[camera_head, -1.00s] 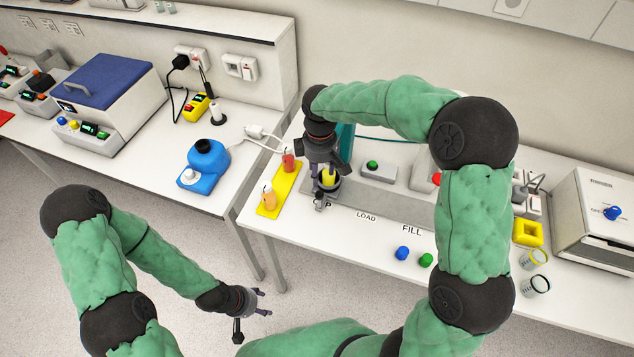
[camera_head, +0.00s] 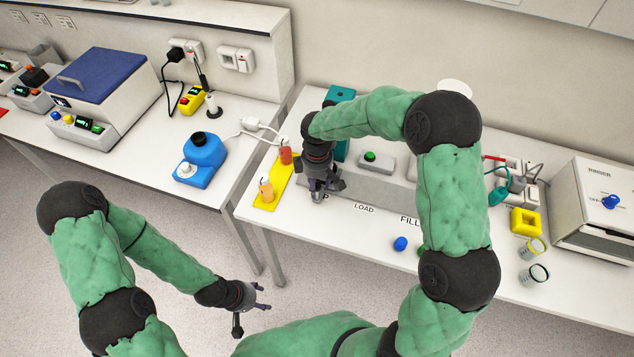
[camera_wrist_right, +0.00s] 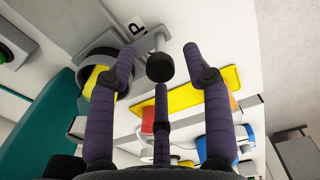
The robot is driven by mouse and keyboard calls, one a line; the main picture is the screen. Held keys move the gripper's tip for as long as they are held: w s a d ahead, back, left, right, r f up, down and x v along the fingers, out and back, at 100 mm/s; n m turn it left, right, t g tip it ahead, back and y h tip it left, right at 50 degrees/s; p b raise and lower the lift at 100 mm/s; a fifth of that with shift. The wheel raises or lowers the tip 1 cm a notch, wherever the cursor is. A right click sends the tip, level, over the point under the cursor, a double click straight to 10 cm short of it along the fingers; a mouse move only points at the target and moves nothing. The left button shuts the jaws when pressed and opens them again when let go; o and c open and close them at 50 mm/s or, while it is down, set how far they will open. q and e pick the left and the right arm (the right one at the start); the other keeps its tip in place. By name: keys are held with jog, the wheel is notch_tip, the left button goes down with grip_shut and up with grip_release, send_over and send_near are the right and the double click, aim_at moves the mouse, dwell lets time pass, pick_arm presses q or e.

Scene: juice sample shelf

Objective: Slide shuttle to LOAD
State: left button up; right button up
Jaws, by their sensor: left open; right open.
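The grey shuttle track (camera_head: 374,193) runs along the bench, with the labels LOAD (camera_head: 364,209) and FILL (camera_head: 409,220) in front of it. In the head view my right gripper (camera_head: 325,192) hangs over the track's left end, left of LOAD, and hides the shuttle. In the right wrist view the shuttle shows as a dark round cup with yellow inside (camera_wrist_right: 101,82) beside a black knob (camera_wrist_right: 160,67) on a metal stem. The open fingers of my right gripper (camera_wrist_right: 172,75) lie around the knob in that view; I cannot tell whether they touch it. My left gripper (camera_head: 259,296) is open and empty, off the bench.
A yellow tray (camera_head: 266,199) with orange and red bottles lies left of the track. A green-button box (camera_head: 377,162) stands behind it. A blue cap (camera_head: 400,243) lies in front. Two glass beakers (camera_head: 534,262) stand to the right. A gap separates the left bench.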

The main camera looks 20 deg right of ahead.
grip_shut()
jog(key=s+d+p, duration=0.1)
jog(key=s+d, duration=0.7)
jog(key=d, duration=0.4)
jog(key=shift+s+d, duration=0.2)
jog(key=shift+d, duration=0.05)
grip_release()
notch_tip(320, 180, up, 12)
dwell(0.6)
dwell(0.5)
